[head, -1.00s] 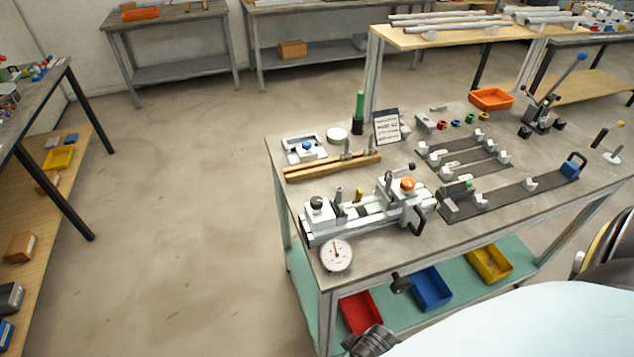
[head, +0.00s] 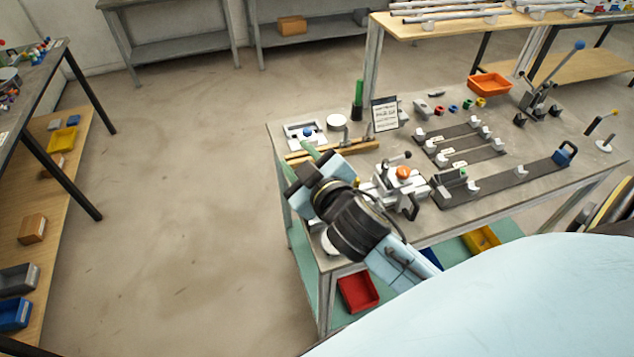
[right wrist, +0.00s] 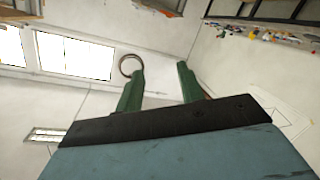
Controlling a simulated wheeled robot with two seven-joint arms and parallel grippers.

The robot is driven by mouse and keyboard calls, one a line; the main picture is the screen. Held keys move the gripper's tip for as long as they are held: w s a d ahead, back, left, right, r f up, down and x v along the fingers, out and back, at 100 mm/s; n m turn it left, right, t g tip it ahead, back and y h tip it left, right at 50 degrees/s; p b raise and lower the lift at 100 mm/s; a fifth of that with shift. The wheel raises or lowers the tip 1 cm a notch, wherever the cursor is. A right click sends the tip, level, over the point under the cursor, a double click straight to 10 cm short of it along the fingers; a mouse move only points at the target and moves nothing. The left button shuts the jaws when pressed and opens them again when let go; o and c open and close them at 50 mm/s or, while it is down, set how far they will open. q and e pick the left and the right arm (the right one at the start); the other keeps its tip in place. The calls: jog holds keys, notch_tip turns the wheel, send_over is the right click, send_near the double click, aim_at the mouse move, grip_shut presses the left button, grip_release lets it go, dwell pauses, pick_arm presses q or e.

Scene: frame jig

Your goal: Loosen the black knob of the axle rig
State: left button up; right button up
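The axle rig (head: 385,187) is a pale grey machine near the table's left front, with an orange knob (head: 403,173) on its right block and a black-tipped lever (head: 407,155). Its left end, where a round black knob showed earlier, is hidden behind my right arm. My right gripper (head: 317,153) is above the rig's left part, with green fingers pointing to the back left. In the right wrist view the fingers (right wrist: 158,85) stand apart with nothing between them; only walls and windows show beyond, no rig. My left gripper is not in view.
A wooden rail (head: 350,148) and a plate with a blue knob (head: 306,131) lie behind the rig. A green-handled tool (head: 358,97) and a small sign (head: 385,114) stand upright nearby. Dark strips with clamps (head: 520,175) fill the right. The dial gauge is mostly covered by my arm.

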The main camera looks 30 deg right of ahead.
jog(key=w+a+r+n+t+y, duration=0.4)
jog(key=a+r+n+y, duration=0.5)
jog(key=r+n+y, duration=0.15)
jog(key=s+a+f+n+g+y, duration=0.25)
jog(key=a+n+g+y, duration=0.6)
jog(key=n+g, duration=0.75)
jog(key=w+d+f+n+g+h, duration=0.2)
jog(key=d+f+n+h, duration=0.3)
jog(key=d+f+h, duration=0.35)
jog(key=w+d+f+m+g+h, duration=0.1)
jog(key=d+f+m+g+h, duration=0.15)
jog(key=d+h, duration=1)
jog(key=d+f+y, duration=0.1)
jog(key=f, duration=0.3)
jog(key=d+f+y+p, duration=0.1)
jog(key=f, duration=0.3)
jog(key=d+f+y+p, duration=0.1)
jog(key=f, duration=0.4)
jog(key=shift+w+d+f+n, duration=0.1)
jog(key=shift+w+d+n, duration=0.1)
jog(key=shift+n, duration=0.1)
